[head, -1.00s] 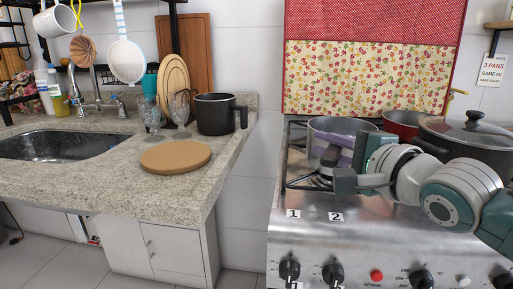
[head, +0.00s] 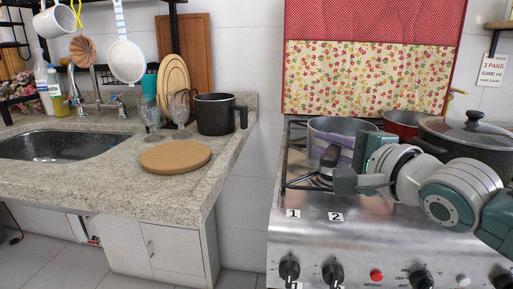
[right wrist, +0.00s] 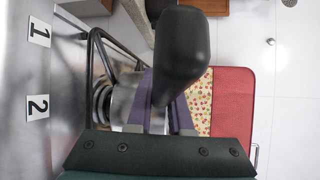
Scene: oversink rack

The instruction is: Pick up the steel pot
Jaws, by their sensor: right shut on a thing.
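The steel pot (head: 319,128) stands on the front left burner of the stove. My right gripper (head: 335,150), with purple fingers, comes in from the right and is shut on this handle. In the right wrist view the black handle (right wrist: 181,50) stands large between the purple fingers, and part of the pot's steel wall (right wrist: 124,98) shows behind it. The pot looks level and still sits at the burner grate. My left gripper is not in view.
A red pan (head: 402,121) and a large dark lidded pot (head: 470,140) stand close on the right of the stove. A black pot (head: 214,115), goblets and a round board (head: 175,157) are on the counter at left. A gap separates counter and stove.

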